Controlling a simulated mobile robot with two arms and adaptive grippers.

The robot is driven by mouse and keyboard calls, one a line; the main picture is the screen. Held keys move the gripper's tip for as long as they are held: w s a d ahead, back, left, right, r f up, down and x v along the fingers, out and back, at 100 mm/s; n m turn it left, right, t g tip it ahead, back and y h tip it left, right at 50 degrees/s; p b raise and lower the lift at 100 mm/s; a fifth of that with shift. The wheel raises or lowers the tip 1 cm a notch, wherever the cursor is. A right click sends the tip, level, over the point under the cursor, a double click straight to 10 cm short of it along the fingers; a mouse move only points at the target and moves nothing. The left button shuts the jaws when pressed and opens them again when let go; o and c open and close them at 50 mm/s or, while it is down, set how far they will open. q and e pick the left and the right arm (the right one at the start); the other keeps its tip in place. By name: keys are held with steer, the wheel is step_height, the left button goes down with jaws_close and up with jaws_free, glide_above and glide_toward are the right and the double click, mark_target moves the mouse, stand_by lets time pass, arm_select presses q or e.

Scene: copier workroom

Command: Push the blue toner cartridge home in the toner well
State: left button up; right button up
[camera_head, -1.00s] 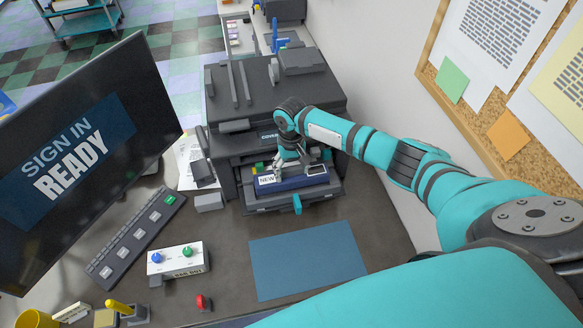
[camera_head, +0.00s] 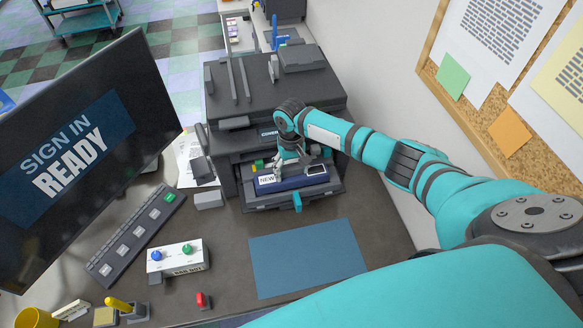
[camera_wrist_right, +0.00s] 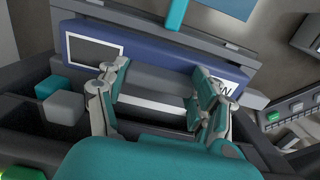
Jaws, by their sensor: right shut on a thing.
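The blue toner cartridge (camera_head: 293,184), with a white "NEW" label and a dark square, lies lengthwise across the open front of the copier. In the right wrist view, the cartridge (camera_wrist_right: 150,52) spans the top, with a grey part on its near side. My right gripper (camera_head: 285,168) is shut on the cartridge, with one finger at each side of that grey part (camera_wrist_right: 160,80). The toner well is the dark recess (camera_wrist_right: 55,122) below and beside the fingers. The gripper hides part of it, so I cannot tell how deep the cartridge sits. My left gripper is not in view.
A teal lever (camera_head: 297,202) hangs at the copier's front. A blue mat (camera_head: 307,258) lies bare on the desk. A wall with a corkboard (camera_head: 480,115) borders the right.

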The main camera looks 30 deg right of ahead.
mark_target(291, 168)
steer(key=shift+f+b, duration=0.65)
steer(key=shift+f, duration=0.65)
steer(key=o, duration=1.8)
steer(key=shift+s, duration=0.1)
steer(key=r, duration=1.2)
steer(key=shift+w, duration=0.2)
